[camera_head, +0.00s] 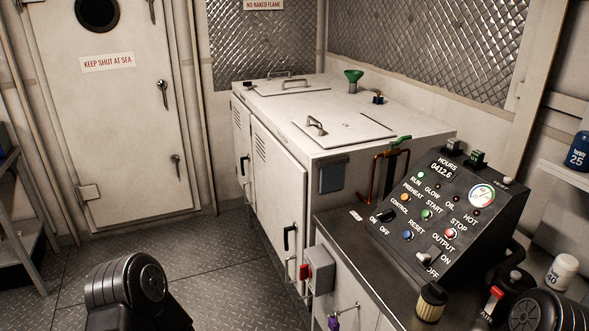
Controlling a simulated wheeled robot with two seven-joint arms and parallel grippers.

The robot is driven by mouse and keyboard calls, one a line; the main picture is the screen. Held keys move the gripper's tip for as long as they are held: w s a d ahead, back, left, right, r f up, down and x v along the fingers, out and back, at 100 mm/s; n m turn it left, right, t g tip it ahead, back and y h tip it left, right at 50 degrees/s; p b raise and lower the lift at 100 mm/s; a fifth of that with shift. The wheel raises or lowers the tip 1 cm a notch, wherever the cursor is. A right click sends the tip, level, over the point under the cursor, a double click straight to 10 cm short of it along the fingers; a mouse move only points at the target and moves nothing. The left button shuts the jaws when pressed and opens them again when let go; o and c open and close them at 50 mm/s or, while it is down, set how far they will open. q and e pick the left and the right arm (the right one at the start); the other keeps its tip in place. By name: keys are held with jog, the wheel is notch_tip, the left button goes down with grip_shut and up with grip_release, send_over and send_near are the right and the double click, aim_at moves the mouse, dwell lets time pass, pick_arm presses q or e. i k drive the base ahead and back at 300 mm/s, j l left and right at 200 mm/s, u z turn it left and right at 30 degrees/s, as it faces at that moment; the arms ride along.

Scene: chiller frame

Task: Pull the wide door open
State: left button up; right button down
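The wide door (277,185) is the larger front panel of a white metal cabinet (350,97) in the middle of the view. It has a louvred vent near its top left and a black upright handle (290,238) at its lower right. It looks closed, flush with the cabinet front. A narrower door (241,132) with its own black handle (245,165) is to its left and also looks closed. Black rounded parts of my arms show at the bottom left and bottom right. Neither gripper is in view, and nothing of mine touches the handles.
A black control panel (440,215) stands on a dark-topped counter (345,235) at the right. A grey box with a red switch (318,270) juts out close to the wide door's handle. The plate floor (215,265) before the doors is clear. A shelf unit (20,225) stands far left.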

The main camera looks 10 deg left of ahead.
aim_at(281, 180)
jog(key=i+j+z, duration=0.2)
jog(key=j+z, duration=0.15)
jog(key=i+j+z, duration=0.2)
jog(key=j+z, duration=0.15)
jog(key=i+j+z, duration=0.1)
jog(key=j+z, duration=0.25)
jog(key=i+j+z, duration=0.1)
jog(key=j+z, duration=0.25)
jog(key=j, duration=0.2)
